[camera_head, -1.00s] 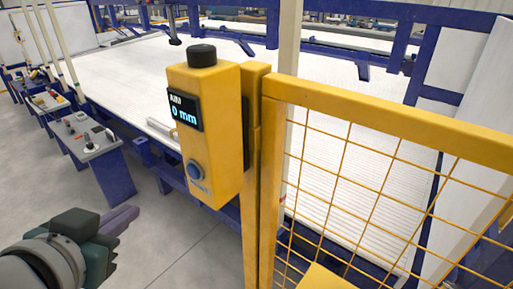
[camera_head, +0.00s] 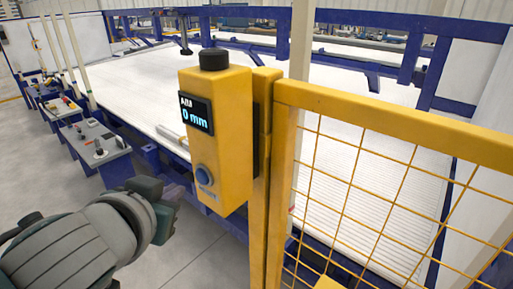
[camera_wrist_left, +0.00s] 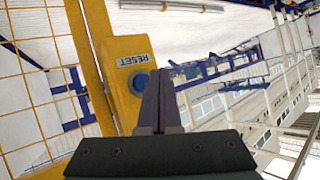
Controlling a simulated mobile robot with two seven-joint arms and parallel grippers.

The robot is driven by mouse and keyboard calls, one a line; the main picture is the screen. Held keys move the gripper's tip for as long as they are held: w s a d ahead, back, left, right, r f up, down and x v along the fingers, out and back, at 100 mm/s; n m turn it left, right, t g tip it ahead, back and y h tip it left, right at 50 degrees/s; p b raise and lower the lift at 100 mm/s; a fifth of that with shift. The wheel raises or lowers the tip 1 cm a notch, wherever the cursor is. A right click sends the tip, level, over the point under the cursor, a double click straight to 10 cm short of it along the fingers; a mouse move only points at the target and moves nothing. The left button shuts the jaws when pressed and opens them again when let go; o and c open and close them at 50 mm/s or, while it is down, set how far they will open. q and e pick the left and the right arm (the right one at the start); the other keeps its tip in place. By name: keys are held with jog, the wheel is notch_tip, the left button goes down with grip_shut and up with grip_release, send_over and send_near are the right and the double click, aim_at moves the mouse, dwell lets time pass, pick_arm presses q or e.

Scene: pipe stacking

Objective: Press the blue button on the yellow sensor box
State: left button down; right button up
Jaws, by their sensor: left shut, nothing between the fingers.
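The yellow sensor box (camera_head: 232,140) is on a yellow post, with a black cap on top and a display (camera_head: 196,113) reading 0 mm. Its round blue button (camera_head: 204,175) is low on the same face. My left gripper (camera_head: 176,193) is just left of and slightly below the button, its shut, empty fingers pointing toward the box. In the left wrist view, the blue button (camera_wrist_left: 140,82) sits beside a RESET label, and the purple fingertips (camera_wrist_left: 163,74) overlap its right side in the picture. I cannot tell whether they touch it. My right gripper is out of view.
A yellow mesh fence (camera_head: 400,125) stands to the right of the box. Behind is a large white bed (camera_head: 130,85) in a blue frame. Control consoles (camera_head: 97,145) stand at the left. Grey floor is open below the box.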

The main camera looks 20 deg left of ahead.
pick_arm(q)
jog(key=shift+w+d, duration=0.35)
jog(key=shift+w, duration=0.45)
jog(key=shift+w, duration=0.1)
dwell(1.4)
jog(key=shift+w+d, duration=0.15)
jog(key=shift+w, duration=0.1)
jog(key=shift+w+d+b, duration=0.15)
jog(key=shift+w+b, duration=0.15)
jog(key=shift+w, duration=0.05)
dwell(0.7)
dwell(0.3)
jog(key=shift+s+a+p, duration=0.3)
jog(key=shift+s+p, duration=0.1)
jog(key=shift+s, duration=0.3)
jog(key=shift+s, duration=0.1)
